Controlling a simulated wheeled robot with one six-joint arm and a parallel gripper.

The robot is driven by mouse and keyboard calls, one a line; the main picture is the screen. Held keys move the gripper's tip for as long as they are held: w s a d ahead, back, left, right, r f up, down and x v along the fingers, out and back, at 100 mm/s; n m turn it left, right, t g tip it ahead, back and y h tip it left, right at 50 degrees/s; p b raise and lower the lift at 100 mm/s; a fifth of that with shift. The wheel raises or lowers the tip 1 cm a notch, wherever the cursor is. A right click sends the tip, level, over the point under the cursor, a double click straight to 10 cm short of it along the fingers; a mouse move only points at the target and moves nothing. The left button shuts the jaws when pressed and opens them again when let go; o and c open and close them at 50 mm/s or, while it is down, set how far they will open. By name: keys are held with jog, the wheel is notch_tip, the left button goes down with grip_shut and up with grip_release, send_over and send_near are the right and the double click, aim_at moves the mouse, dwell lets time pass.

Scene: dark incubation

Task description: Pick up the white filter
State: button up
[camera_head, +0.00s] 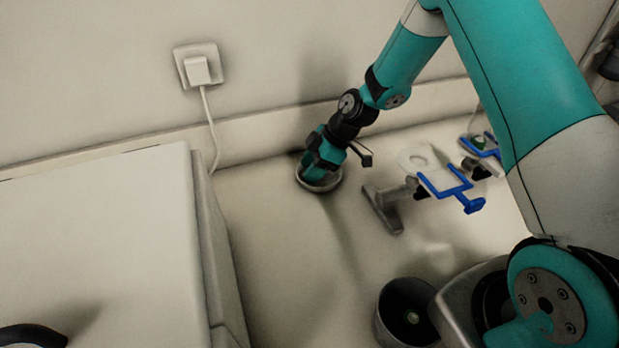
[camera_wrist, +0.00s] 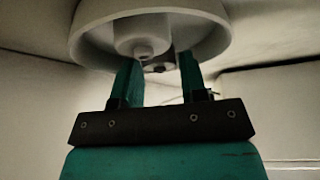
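A round, pale, dish-shaped piece (camera_head: 319,181), which looks like the white filter, lies on the pale surface near the back wall. My gripper (camera_head: 324,165) is right over it, pointing down, with its tips at or inside the rim. In the wrist view the same round filter (camera_wrist: 205,35) shows a broad rim and a short central stub. The two teal fingers of my gripper (camera_wrist: 159,70) stand apart, their tips reaching under the rim near the stub. I cannot tell whether they touch it.
To the right stand a grey stand (camera_head: 385,210) with a blue bracket (camera_head: 447,183) and a pale ring (camera_head: 415,158). A dark round container (camera_head: 406,312) is at the front. A white box (camera_head: 110,250) fills the left. The surface between is clear.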

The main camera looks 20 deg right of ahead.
jog(key=shift+a+f, duration=0.1)
jog(key=shift+f, duration=0.05)
jog(key=c, duration=0.5)
jog(key=shift+c, duration=0.2)
